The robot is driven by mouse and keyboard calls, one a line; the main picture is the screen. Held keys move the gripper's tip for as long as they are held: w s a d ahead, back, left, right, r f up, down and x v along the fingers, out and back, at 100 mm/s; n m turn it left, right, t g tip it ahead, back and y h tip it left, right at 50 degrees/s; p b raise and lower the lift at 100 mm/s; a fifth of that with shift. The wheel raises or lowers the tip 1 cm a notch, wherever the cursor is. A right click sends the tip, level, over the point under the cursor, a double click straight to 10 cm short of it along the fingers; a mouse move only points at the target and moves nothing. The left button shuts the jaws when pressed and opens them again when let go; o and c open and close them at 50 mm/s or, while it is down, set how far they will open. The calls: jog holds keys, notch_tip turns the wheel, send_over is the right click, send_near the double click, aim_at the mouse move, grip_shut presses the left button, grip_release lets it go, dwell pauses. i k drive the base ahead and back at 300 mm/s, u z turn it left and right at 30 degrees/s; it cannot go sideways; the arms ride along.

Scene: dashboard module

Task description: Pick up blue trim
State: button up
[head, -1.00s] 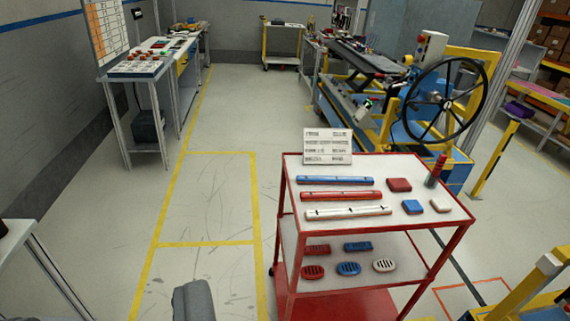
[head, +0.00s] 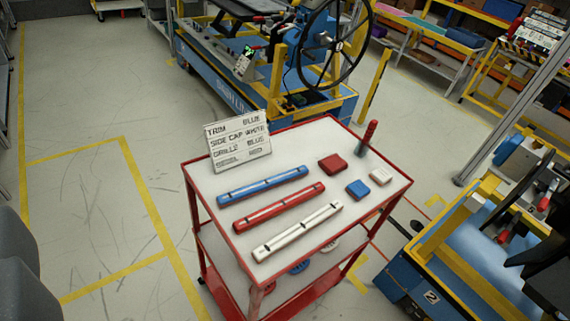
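The blue trim (head: 262,186) is a long, thin blue bar lying flat on the white top of the red cart (head: 214,228). It is the farthest left of three parallel bars, just in front of the standing sign card. The red bar (head: 279,207) lies beside it, then the white bar (head: 297,231). Nothing covers the blue trim. My gripper's fingers cannot be made out in the view. A dark grey shape sits at the left edge, and a dark shape at the right edge; I cannot tell what they are.
The sign card (head: 239,143) stands at the cart's back left corner. Red (head: 332,164), blue (head: 358,189) and white (head: 380,176) blocks and a red-topped cylinder (head: 367,138) are on the right. A blue-yellow machine (head: 265,85) stands behind. Floor left of the cart is clear.

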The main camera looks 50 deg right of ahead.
aim_at(227, 198)
jog(key=z, duration=0.5)
jog(key=i, duration=0.9)
jog(key=z, duration=0.65)
jog(key=k, duration=0.8)
jog(key=z, duration=0.2)
jog(key=i, duration=0.85)
jog(key=u, duration=0.1)
